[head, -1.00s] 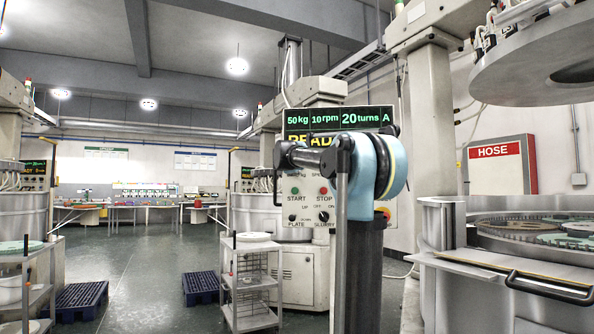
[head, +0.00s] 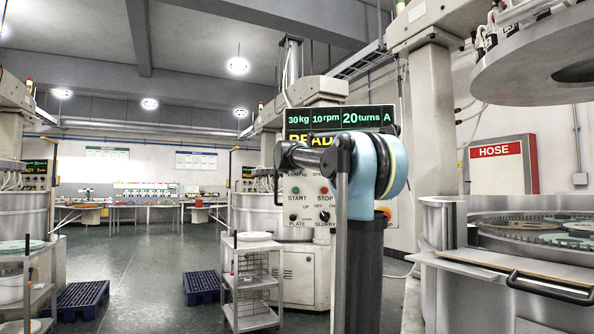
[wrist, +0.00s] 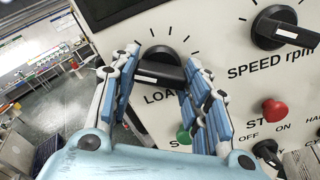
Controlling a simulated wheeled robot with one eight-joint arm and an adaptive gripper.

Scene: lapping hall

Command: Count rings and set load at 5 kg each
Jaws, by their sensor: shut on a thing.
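In the wrist view my gripper (wrist: 158,92) is shut on the black load knob (wrist: 160,58), with a blue-padded finger on either side of it. The knob's white pointer mark shows, and the label beneath it is partly hidden by my fingers. In the head view the display (head: 338,117) reads 30 kg, 10 rpm, 20 turns, A. My arm hides part of the panel, including the load knob. Toothed rings (head: 528,229) lie in the open machine at the right; their full number cannot be told from here.
The speed knob (wrist: 284,28) is to the right of the load knob. A red stop button (wrist: 274,112) and a green start button (wrist: 184,137) sit below. A wire-sided trolley (head: 252,285) and a blue pallet (head: 201,287) stand left of my arm.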

